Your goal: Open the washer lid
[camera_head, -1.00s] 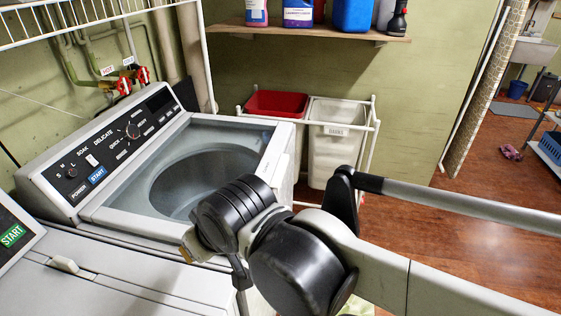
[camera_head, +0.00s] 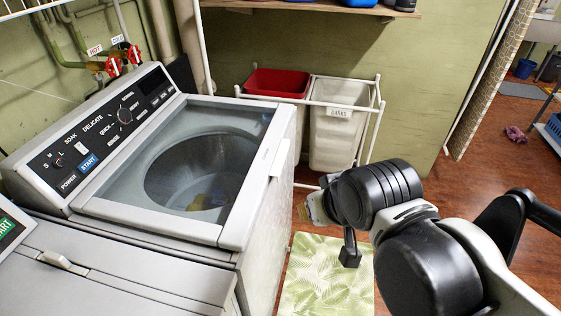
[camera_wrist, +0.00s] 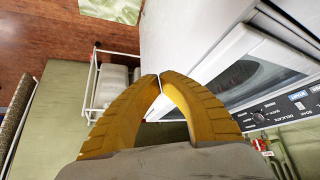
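The washer (camera_head: 265,220) stands at left in the head view, with a dark control panel along its back. Its lid (camera_head: 232,236) has a pale frame around a clear window, lies flat over the drum and looks closed. A raised pale handle strip (camera_head: 276,158) runs on its right edge. My gripper (camera_head: 303,211) is right of the washer's front side, apart from the lid; the wrist mostly hides it. In the wrist view, its two yellow fingers (camera_wrist: 160,76) meet at the tips with nothing held. The washer lid (camera_wrist: 222,75) shows right of them there.
A white machine (camera_head: 130,275) with a flat top adjoins the washer at lower left. A white rack with a red bin (camera_head: 277,82) and a white bin (camera_head: 338,130) stands behind. A leaf-patterned mat (camera_head: 325,275) lies on the wood floor. A shelf (camera_head: 310,7) hangs above.

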